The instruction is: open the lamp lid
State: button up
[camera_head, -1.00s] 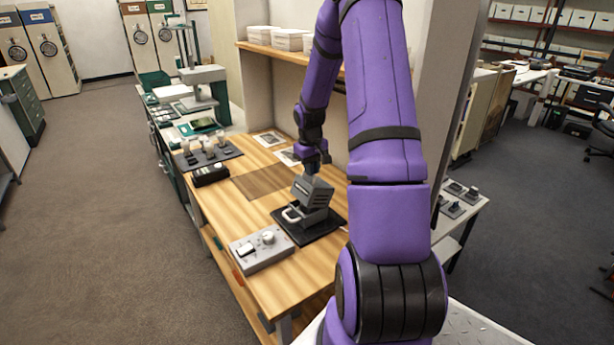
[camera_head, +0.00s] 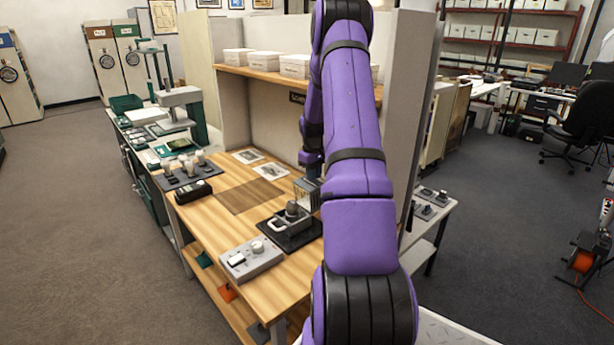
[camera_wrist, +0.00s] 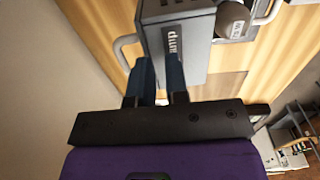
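The lamp (camera_head: 279,225) stands on a dark mat on the wooden bench. Its grey lid (camera_head: 306,195) is raised over the back right of the base, and a rounded bulb (camera_head: 292,208) shows in front. In the wrist view the lamp-marked lid (camera_wrist: 180,45) is close to my gripper (camera_wrist: 159,58), and the bulb (camera_wrist: 232,20) is beyond it at the top. The two fingers are a short way apart, at the lid's near left edge. I cannot tell whether they clamp it. In the head view my arm hides the gripper and part of the lid.
A grey switch box (camera_head: 251,259) sits in front left of the lamp. A black device (camera_head: 193,192) and a control panel (camera_head: 188,169) are farther left. A shelf (camera_head: 255,78) with white boxes hangs behind. The bench middle holds a flat brown patch (camera_head: 250,196).

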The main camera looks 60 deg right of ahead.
jog(key=o, duration=0.3)
jog(key=shift+d, duration=0.45)
jog(key=shift+r, duration=0.25)
jog(key=shift+r, duration=0.35)
jog(key=r, duration=0.2)
jog(key=shift+s+a+r, duration=0.35)
jog(key=s+a, duration=0.3)
jog(key=s+a+r, duration=0.1)
jog(key=s+a, duration=0.2)
jog(key=s, duration=0.1)
jog(key=s+a, duration=0.4)
jog(key=shift+s+r, duration=0.1)
jog(key=shift+r, duration=0.05)
